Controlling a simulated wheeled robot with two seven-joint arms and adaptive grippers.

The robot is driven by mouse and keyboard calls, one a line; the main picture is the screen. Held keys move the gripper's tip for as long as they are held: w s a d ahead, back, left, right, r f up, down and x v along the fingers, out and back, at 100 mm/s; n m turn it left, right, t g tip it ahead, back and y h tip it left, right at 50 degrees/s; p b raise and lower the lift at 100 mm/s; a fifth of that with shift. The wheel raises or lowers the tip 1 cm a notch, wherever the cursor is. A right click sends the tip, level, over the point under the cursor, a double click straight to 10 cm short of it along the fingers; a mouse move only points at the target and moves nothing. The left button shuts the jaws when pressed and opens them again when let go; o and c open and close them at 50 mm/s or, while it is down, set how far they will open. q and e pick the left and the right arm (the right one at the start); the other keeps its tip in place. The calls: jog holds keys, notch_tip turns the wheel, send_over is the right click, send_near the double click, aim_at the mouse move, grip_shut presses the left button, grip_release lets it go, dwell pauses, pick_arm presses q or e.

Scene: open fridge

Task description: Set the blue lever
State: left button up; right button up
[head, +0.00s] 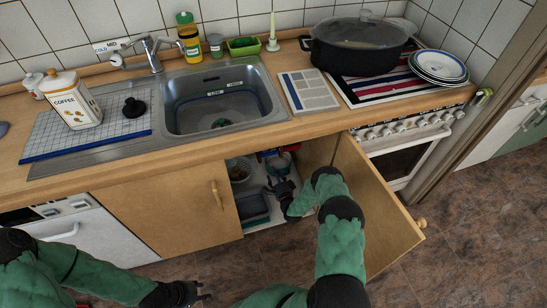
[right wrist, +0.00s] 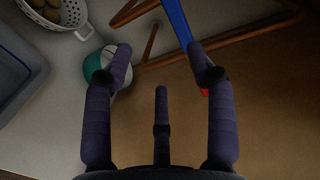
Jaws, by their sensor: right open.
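A long blue bar (right wrist: 177,20), which may be the blue lever, enters from the top in the right wrist view. Its lower end runs behind one finger, where a small red part (right wrist: 204,92) shows. My right gripper (right wrist: 158,60) is open, its fingers spread, with the bar's lower end beside the right-hand finger. I cannot tell whether they touch. In the head view my right gripper (head: 280,181) is inside the open cabinet under the sink. My left gripper (head: 203,291) is low in front of the cabinets; its jaw state is unclear.
The open cabinet door (head: 373,215) stands right of my right arm. In the right wrist view, a white colander (right wrist: 83,20), a grey-blue tray (right wrist: 25,65) and brown rods (right wrist: 225,45) are nearby. A green and white round thing (right wrist: 93,63) lies behind the left-hand finger.

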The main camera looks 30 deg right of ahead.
jog(key=w+d+m+t+b, duration=0.1)
jog(key=w+d+b, duration=0.3)
jog(key=w, duration=0.6)
jog(key=shift+d+r+h, duration=0.3)
jog(key=shift+d+r, duration=0.05)
jog(key=shift+d, duration=0.2)
jog(key=shift+s, duration=0.1)
grip_shut()
